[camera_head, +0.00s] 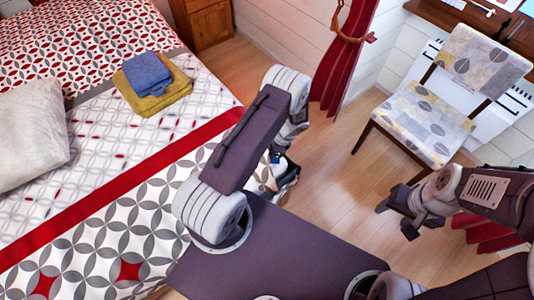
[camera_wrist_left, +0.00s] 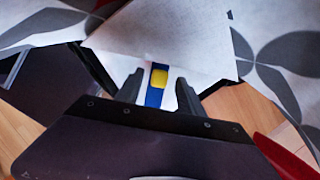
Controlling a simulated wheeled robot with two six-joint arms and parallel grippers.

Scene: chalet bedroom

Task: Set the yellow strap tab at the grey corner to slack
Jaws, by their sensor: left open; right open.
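The yellow strap tab (camera_wrist_left: 159,78) sits on a blue strap (camera_wrist_left: 154,97) in the left wrist view, in front of pale fabric (camera_wrist_left: 190,45). My left gripper (camera_wrist_left: 158,88) is open, with one finger on each side of the strap and the tab in line with the gap. I cannot tell whether the fingers touch it. In the head view my left gripper is at the bed's edge, mostly hidden behind my arm, and the tab does not show. My right gripper (camera_head: 398,216) is open and empty above the wooden floor. I cannot make out which part is the grey corner.
The bed (camera_head: 110,200) fills the left side, with folded blue and yellow towels (camera_head: 150,75) and a pillow (camera_head: 30,135) on it. A patterned chair (camera_head: 430,115) stands at the right. A red curtain (camera_head: 345,60) hangs behind. Wooden floor (camera_head: 340,185) is clear between bed and chair.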

